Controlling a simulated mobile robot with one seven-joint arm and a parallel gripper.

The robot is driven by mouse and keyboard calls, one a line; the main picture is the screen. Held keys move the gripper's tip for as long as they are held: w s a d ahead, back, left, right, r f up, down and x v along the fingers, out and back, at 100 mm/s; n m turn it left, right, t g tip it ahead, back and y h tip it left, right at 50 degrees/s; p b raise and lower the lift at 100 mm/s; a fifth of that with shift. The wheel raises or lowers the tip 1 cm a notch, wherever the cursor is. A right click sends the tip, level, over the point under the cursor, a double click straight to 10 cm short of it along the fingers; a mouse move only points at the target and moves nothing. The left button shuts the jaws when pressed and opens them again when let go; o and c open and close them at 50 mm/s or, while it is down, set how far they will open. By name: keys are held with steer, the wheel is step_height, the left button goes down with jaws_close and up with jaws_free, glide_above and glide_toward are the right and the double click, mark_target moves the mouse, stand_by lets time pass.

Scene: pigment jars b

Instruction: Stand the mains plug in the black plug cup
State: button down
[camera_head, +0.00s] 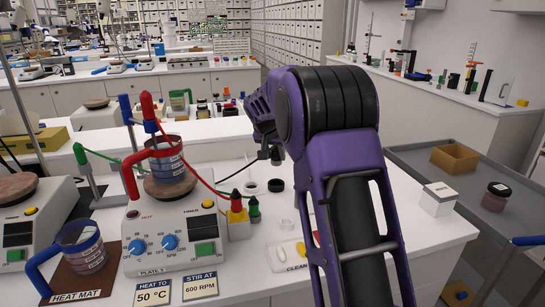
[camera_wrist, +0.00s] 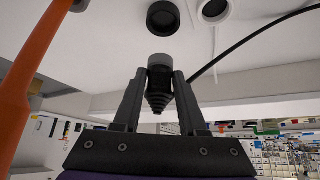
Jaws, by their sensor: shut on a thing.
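The mains plug (camera_wrist: 160,62) is in the wrist view, with a grey end and a black ribbed tail. My gripper (camera_wrist: 158,82) is shut on it, a finger on each side of its body. The black plug cup (camera_wrist: 163,18) is a round, open cup beyond the plug's grey end; the plug is apart from it. In the head view the black cup (camera_head: 275,185) stands on the white bench, below the plug (camera_head: 277,157). My arm hides most of my gripper there. The plug's pins cannot be made out.
A white cup (camera_head: 251,187) stands left of the black one. A black cable (camera_wrist: 250,40) crosses the wrist view. A white box (camera_head: 437,200) is at right.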

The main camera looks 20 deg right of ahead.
steer(key=shift+f+b, duration=2.4)
steer(key=shift+f, duration=0.5)
steer(key=shift+f, duration=1.35)
steer(key=shift+c, duration=1.9)
jaws_free()
steer(key=p+v, duration=0.1)
steer(key=v, duration=1.6)
steer(key=shift+s, duration=0.25)
